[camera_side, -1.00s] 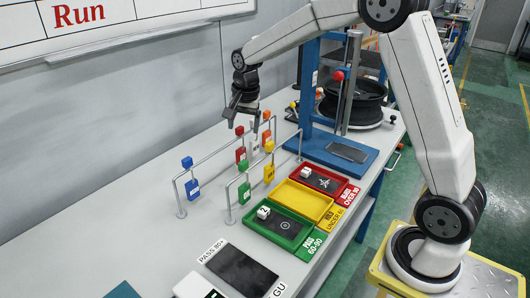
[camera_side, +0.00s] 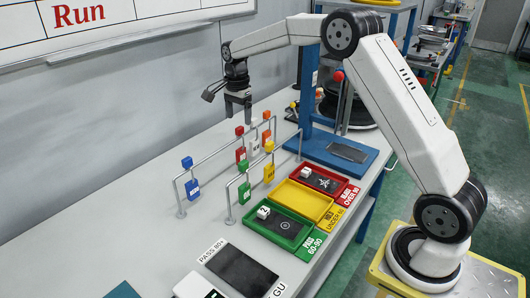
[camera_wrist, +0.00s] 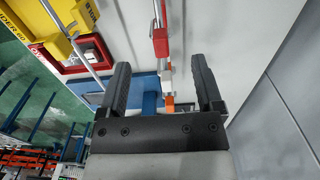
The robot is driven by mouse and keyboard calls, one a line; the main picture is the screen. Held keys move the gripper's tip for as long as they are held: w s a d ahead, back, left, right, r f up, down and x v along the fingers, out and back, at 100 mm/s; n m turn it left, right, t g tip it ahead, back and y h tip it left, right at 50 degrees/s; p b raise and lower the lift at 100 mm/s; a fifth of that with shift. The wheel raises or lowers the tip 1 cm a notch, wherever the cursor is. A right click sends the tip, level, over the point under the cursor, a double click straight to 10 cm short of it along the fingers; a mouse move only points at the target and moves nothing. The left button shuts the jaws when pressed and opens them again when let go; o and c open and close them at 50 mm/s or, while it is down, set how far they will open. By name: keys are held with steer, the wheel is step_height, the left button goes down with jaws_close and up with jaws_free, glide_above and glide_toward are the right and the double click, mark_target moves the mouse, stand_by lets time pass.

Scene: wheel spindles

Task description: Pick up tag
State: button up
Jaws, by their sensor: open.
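My gripper (camera_side: 238,113) is open and empty, pointing down just above the far wire rail, near a red tag (camera_side: 240,154). On that rail also hang a blue tag (camera_side: 193,189) at the near end and an orange tag (camera_side: 266,138) toward the far end. A green tag (camera_side: 244,193) and a yellow tag (camera_side: 269,173) hang on the nearer, shorter rail. In the wrist view my gripper (camera_wrist: 160,75) has its fingers wide apart, with a red tag (camera_wrist: 160,42) and an orange piece (camera_wrist: 170,100) between them in the picture.
Green (camera_side: 279,244), yellow (camera_side: 276,200) and red (camera_side: 350,189) trays stand right of the rails. A blue press stand (camera_side: 334,155) is behind them. A dark pad (camera_side: 241,271) lies at the front. The bench left of the rails is clear, up to the wall.

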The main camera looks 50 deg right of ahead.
mark_target(239, 127)
steer(key=shift+f, duration=0.75)
steer(key=shift+d+f, duration=0.1)
steer(key=shift+f, duration=2.5)
steer(key=shift+c, duration=0.2)
jaws_close()
